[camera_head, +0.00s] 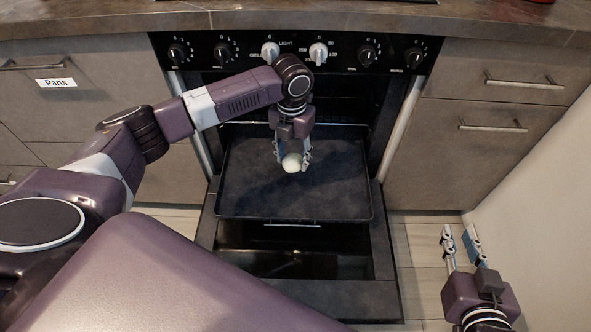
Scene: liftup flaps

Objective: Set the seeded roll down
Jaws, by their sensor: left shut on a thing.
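The seeded roll (291,163) shows as a small pale, rounded thing; seeds are too small to make out. My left gripper (292,155) points down and is shut on it, with a finger on either side. The roll is over the middle of a dark baking tray (240,205). I cannot tell whether it touches the tray. My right gripper (460,238) is at the lower right, with its fingers apart and nothing between them, away from the tray.
The tray juts out of the open oven above its lowered door (335,298). The control panel (343,50) with several knobs is above the opening. Drawers with handles (524,84) flank it, and a white wall (545,205) is close at the right.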

